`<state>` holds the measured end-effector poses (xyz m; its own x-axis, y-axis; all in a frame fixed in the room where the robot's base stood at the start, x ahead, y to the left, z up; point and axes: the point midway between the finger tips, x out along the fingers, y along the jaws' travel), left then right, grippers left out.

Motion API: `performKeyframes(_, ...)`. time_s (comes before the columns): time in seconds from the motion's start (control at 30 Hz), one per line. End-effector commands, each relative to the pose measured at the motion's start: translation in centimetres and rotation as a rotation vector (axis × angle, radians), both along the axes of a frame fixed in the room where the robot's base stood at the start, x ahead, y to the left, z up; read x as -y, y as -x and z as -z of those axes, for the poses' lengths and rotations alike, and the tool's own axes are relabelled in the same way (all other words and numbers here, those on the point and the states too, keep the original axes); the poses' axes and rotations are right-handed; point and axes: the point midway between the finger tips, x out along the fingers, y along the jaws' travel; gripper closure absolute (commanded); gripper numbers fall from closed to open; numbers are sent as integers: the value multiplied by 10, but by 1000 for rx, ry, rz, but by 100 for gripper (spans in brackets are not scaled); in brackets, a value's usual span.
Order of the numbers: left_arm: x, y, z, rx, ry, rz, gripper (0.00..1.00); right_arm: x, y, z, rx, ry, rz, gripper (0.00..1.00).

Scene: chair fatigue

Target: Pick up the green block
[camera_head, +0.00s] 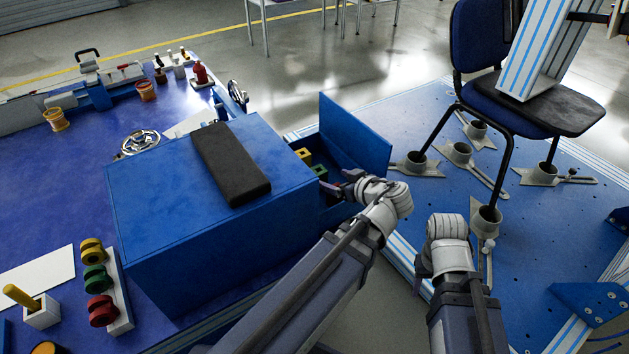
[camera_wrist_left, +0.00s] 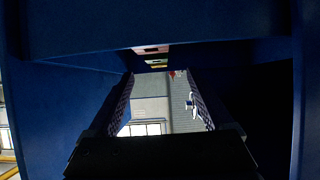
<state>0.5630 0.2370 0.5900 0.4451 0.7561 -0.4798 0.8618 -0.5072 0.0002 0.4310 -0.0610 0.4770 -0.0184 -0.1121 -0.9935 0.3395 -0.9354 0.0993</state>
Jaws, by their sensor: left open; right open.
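A blue box (camera_head: 210,210) stands on the blue table with an open compartment on its right side. Small blocks sit in that opening: a yellow one (camera_head: 304,155) and a dark green one (camera_head: 319,170), partly hidden. My left gripper (camera_head: 326,184) is at the opening, just in front of the green block, open and apparently empty. In the left wrist view its two fingers (camera_wrist_left: 161,103) are spread between dark blue walls.
A blue panel (camera_head: 355,137) stands up along the opening's far right side. A black slab (camera_head: 230,165) lies on the box. Coloured spools (camera_head: 94,279) stand at the lower left. A chair (camera_head: 520,95) stands on a blue platform at right.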

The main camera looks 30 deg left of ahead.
Motion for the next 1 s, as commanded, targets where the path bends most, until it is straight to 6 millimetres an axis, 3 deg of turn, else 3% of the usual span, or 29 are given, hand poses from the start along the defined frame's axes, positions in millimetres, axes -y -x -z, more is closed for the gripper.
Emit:
performKeyframes(0.07, 0, 0, 9, 0, 0, 0, 15, 0, 0, 9, 0, 0, -1, 50)
performKeyframes(0.37, -3, -2, 12, 0, 0, -1, 15, 0, 0, 12, 0, -1, -1, 50)
performKeyframes(0.77, -22, -14, 22, 0, 0, -1, 15, 0, 0, 22, 0, -1, 2, 50)
performKeyframes(1.0, -41, -33, 33, 0, 0, -3, 15, 0, 0, 33, 0, -1, 4, 50)
